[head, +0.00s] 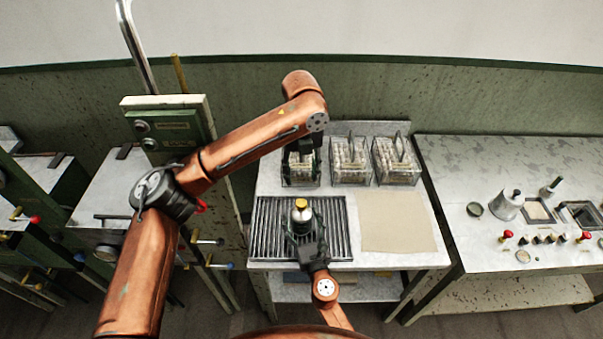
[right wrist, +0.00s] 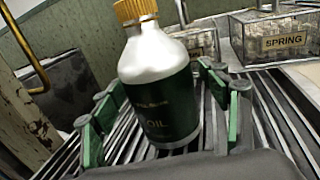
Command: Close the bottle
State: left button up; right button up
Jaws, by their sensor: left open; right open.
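The bottle (head: 301,216) stands upright on the slatted rack. In the right wrist view the bottle (right wrist: 158,90) has a silver shoulder, a dark green label reading "OIL" and a ribbed gold cap (right wrist: 136,10) at its top. The cap (head: 301,203) also shows in the head view; how tightly it sits I cannot tell. My right gripper (head: 303,238) is open at the near side of the bottle, its green-padded fingers (right wrist: 160,118) on either side of it. My left gripper (head: 302,152) is open, pointing down by the left clear bin, beyond the bottle.
The slatted rack (head: 263,238) lies on the table's left half. Clear bins (head: 350,173) stand along the back; one (right wrist: 284,38) is labelled "SPRING". A beige mat (head: 395,222) lies empty on the right. Another bench (head: 470,240) with knobs and a metal pot stands further right.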

jog(key=v, duration=1.2)
dwell(0.5)
